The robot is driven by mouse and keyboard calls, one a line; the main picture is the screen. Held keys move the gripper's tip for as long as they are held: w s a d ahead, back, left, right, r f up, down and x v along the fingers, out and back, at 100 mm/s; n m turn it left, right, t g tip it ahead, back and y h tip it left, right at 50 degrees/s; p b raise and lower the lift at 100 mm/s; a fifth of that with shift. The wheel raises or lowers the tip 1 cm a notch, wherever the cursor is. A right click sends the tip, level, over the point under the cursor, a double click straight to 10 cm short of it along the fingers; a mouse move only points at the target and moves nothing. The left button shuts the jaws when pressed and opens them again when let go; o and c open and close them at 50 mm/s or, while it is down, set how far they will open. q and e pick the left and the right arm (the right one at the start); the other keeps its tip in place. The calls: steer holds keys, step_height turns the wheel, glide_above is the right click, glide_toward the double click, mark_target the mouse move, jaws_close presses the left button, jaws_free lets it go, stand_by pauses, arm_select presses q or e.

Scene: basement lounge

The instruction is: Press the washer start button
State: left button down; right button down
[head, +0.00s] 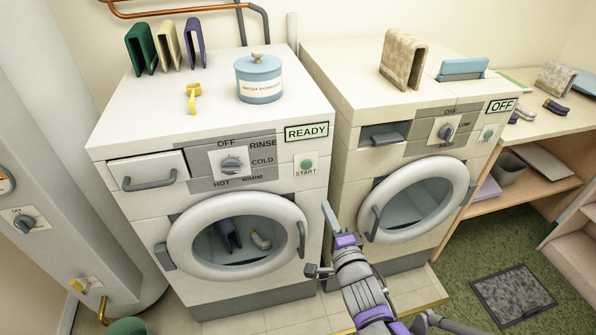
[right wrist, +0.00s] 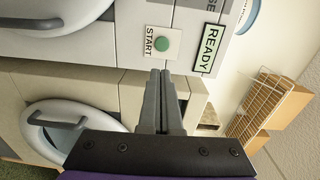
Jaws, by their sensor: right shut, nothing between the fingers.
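The washer (head: 120,210) is the white machine on the left, with its round door shut. Its green START button (head: 307,164) sits on a white plate at the right of its panel, under a green READY display (head: 306,132). My right gripper (head: 326,206) is below and right of the button, its fingers together and empty. In the right wrist view the START button (right wrist: 162,45) appears just beyond the closed fingertips (right wrist: 160,73); I cannot tell how large the gap is. The READY display also shows there (right wrist: 208,48). My left gripper is not in view.
A dryer-like machine (head: 340,160) with an OFF display (head: 502,105) stands to the right, its door shut. On the washer top are a blue powder tin (head: 259,82), a yellow item (head: 192,97) and several folded cloths (head: 168,46). A dark mat (head: 512,294) lies on green carpet.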

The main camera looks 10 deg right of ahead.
mark_target(307, 166)
steer(key=shift+w+a+r, duration=0.1)
stand_by(0.3)
steer(key=w, duration=1.4)
steer(key=shift+a, duration=0.25)
